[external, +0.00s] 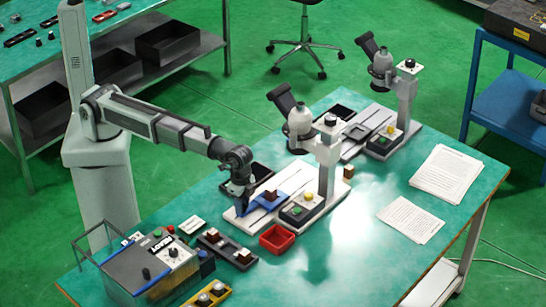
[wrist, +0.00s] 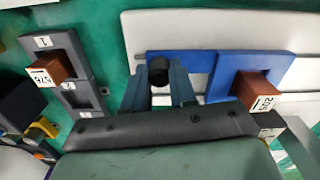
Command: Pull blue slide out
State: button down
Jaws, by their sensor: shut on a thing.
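The blue slide (external: 259,207) lies on the white base of the nearer microscope station; in the wrist view the blue slide (wrist: 275,68) carries a brown block (wrist: 258,91) with a "205" label. A black round knob (wrist: 158,69) is at the slide's left end. My gripper (wrist: 158,84) has its two fingers on either side of this knob and is shut on it. In the external view my gripper (external: 238,203) points down at the slide's left end and partly hides it.
The nearer microscope (external: 302,125) stands over the base, beside a button box (external: 303,209). A red bin (external: 277,239) sits in front. A dark grey tray (external: 222,243) with brown blocks lies to the left. Paper sheets (external: 445,175) lie to the right.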

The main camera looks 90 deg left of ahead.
jog(key=c, duration=0.9)
grip_release()
jog(key=shift+r, duration=0.1)
notch_tip(320, 180, up, 14)
dwell(0.5)
